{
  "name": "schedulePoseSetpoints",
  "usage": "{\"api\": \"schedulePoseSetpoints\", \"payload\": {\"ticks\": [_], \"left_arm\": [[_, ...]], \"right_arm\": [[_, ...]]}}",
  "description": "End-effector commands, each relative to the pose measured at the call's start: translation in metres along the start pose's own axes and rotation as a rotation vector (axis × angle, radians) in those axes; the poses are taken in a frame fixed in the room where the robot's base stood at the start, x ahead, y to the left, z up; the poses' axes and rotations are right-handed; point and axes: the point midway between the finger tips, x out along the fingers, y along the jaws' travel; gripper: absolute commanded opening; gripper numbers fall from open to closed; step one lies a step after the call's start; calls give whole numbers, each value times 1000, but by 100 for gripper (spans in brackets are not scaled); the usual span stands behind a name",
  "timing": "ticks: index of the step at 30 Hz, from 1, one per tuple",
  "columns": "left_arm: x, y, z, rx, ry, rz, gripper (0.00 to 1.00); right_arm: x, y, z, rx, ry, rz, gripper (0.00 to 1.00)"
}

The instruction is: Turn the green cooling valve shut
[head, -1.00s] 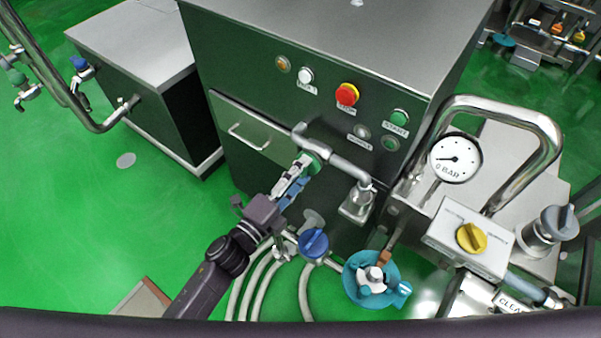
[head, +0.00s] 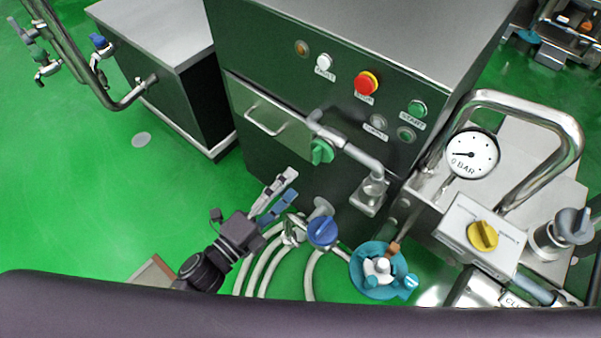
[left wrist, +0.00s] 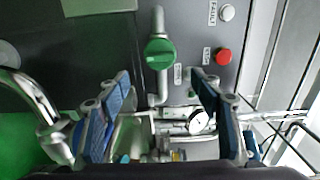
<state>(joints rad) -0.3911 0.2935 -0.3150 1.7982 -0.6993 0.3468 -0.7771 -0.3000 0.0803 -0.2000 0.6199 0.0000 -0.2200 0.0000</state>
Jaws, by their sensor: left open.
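The green cooling valve (head: 320,151) is a round knob with a raised grip, on a grey pipe at the front of the dark machine. In the left wrist view, the green valve (left wrist: 159,54) faces me beyond the fingertips. The exact angle of its grip is hard to tell. My left gripper (head: 279,190) is open and empty, below and left of the valve, with a clear gap to it. In the left wrist view, its two blue-padded fingers (left wrist: 160,88) stand wide apart. My right gripper is not in view.
A blue valve (head: 323,230) with pale hoses sits below the green one. A teal round part (head: 367,283), a yellow knob (head: 482,235) and a pressure gauge (head: 472,154) stand to the right. The red button (head: 367,83) is on the panel above. Green floor is free at left.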

Motion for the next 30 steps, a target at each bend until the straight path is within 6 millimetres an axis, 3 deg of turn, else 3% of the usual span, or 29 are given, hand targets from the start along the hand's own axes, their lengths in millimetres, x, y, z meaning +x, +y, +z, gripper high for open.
{"api": "schedulePoseSetpoints", "payload": {"ticks": [7, 24, 27, 29, 30], "left_arm": [[-19, 0, 0, 2, 0, 0, 59], [-20, 0, 0, 0, 0, 1, 59], [-21, 14, 5, -36, -19, 25, 59], [-23, 34, 13, -87, -48, 61, 59], [-26, 52, 20, -138, -78, 95, 59]], "right_arm": [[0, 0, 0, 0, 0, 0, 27], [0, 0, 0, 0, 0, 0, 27], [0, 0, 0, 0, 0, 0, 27], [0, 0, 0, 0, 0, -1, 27], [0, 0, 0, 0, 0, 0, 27]]}}
